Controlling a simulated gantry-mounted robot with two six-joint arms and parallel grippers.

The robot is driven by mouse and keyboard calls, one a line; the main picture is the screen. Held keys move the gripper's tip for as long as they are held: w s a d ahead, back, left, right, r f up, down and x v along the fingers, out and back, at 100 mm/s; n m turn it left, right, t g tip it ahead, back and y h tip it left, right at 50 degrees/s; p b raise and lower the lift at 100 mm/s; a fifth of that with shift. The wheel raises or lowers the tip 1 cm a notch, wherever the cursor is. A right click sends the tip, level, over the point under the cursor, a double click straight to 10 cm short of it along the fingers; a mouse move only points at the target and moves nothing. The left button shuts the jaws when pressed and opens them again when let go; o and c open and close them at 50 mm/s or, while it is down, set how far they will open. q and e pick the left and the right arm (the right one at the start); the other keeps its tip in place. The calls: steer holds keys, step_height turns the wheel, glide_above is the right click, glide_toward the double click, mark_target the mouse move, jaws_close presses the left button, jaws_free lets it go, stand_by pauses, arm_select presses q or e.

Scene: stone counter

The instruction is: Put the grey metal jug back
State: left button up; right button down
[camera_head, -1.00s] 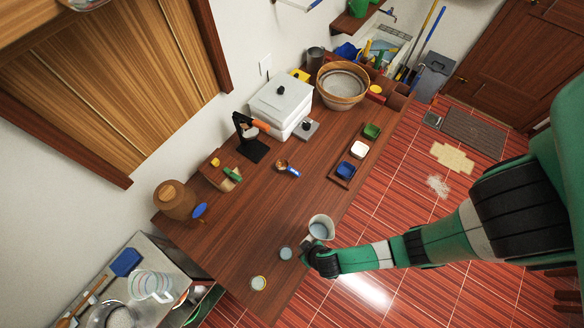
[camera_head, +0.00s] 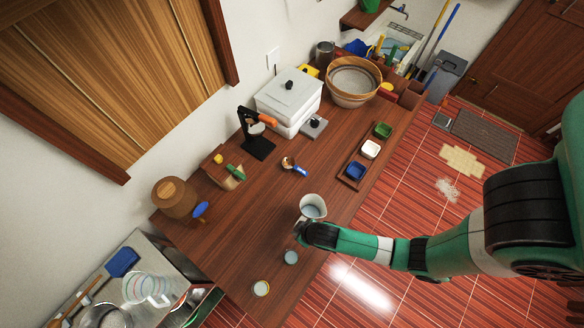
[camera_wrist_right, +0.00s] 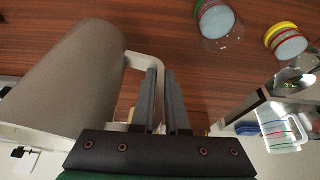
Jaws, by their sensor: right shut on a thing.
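The grey jug (camera_head: 312,204) is at the right edge of the wooden counter in the head view, its open mouth facing the camera. In the right wrist view the jug (camera_wrist_right: 72,75) fills the left side, and its pale handle (camera_wrist_right: 143,60) runs between the fingers. My right gripper (camera_head: 301,228) is shut on that handle; its fingers also show in the wrist view (camera_wrist_right: 161,75). I cannot tell whether the jug touches the counter or hangs just above it. My left gripper is out of view.
Two small jars, one clear (camera_head: 291,257) and one yellow-rimmed (camera_head: 261,288), stand near the jug. A tray of small bowls (camera_head: 349,181) lies along the right edge. A white box (camera_head: 289,97) and a large basket (camera_head: 348,97) stand farther back.

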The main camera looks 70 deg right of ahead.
steer(key=b+x, duration=0.1)
steer(key=x, duration=0.1)
steer(key=b+x, duration=0.1)
steer(key=x, duration=0.2)
steer(key=d+b+x, duration=0.1)
steer(key=x, duration=0.1)
steer(key=shift+w+d+f, duration=0.15)
steer(key=shift+w+f, duration=0.05)
steer(key=shift+f, duration=0.05)
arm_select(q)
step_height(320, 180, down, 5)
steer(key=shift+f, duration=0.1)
arm_select(e)
steer(key=shift+f, duration=0.3)
steer(key=shift+f, duration=0.15)
steer(key=c, duration=0.9)
jaws_free()
